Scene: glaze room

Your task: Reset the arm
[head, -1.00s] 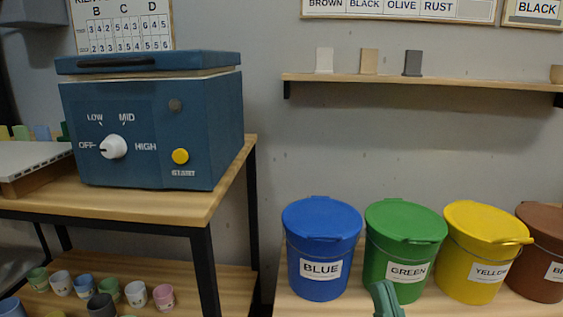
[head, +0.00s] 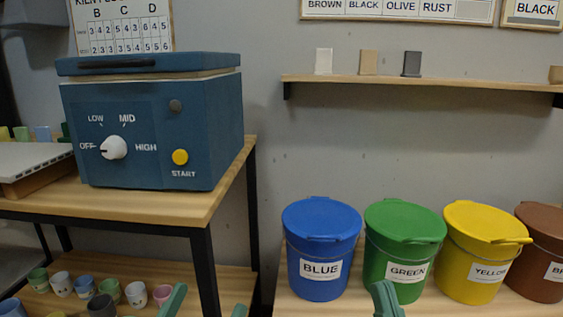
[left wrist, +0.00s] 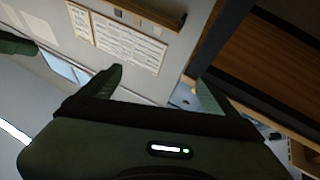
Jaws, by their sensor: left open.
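My left gripper (head: 206,304) shows at the bottom edge of the head view, its two green fingertips spread apart in front of the lower shelf and the table leg. In the left wrist view the left gripper (left wrist: 155,88) is open, with nothing between its fingers. A green tip of my right gripper (head: 385,299) shows at the bottom edge, in front of the green bucket (head: 398,262). The rest of the right gripper is out of frame, so its opening cannot be told.
A blue kiln (head: 140,165) stands on a wooden table (head: 130,210), its knob pointing at OFF. Several cups (head: 60,284) stand on the shelf below. Blue (head: 320,240), yellow (head: 475,262) and brown (head: 540,240) lidded buckets stand at the right. A wall shelf (head: 430,83) hangs above.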

